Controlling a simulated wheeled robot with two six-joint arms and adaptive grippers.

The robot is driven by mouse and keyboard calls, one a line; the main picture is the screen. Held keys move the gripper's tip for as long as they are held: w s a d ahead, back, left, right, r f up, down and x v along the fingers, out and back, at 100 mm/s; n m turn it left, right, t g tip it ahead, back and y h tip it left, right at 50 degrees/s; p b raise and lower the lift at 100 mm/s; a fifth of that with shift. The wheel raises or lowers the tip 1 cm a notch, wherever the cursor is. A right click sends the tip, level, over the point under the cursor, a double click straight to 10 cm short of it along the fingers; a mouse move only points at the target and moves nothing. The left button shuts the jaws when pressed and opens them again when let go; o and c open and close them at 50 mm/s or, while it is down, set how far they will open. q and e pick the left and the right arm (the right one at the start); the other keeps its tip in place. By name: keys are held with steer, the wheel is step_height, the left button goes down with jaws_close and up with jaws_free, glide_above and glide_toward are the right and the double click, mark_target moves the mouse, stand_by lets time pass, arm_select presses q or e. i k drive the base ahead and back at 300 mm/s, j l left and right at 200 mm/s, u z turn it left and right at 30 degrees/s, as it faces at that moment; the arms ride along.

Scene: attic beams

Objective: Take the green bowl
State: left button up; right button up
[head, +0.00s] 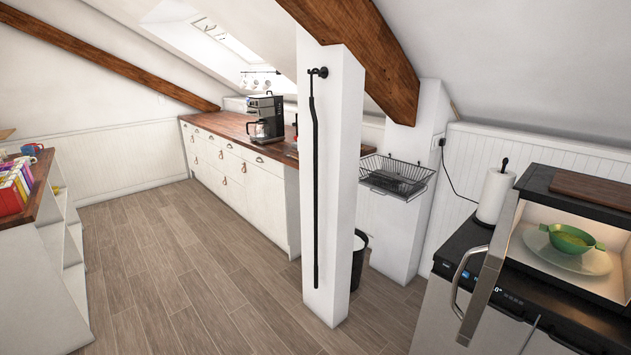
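The green bowl (571,238) sits inside the open microwave (537,204) at the right of the head view. It stands upright on a pale round plate (560,258), and something yellowish-green shows inside it. The microwave door (492,262) is swung open toward the left front, with its handle on the outer side. Neither of my grippers is in view.
The microwave stands on a black-topped appliance (455,250) beside a paper towel roll (494,195). A white post (333,180) rises mid-view. A wire basket (395,175) hangs behind it. A wooden counter holds a coffee maker (265,118). The wood floor (200,270) at left centre is clear.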

mark_target(569, 239)
steer(key=i+j, duration=0.4)
steer(key=i+j+z, duration=0.55)
steer(key=j, duration=0.35)
steer(key=i+z, duration=0.1)
steer(key=z, duration=1.5)
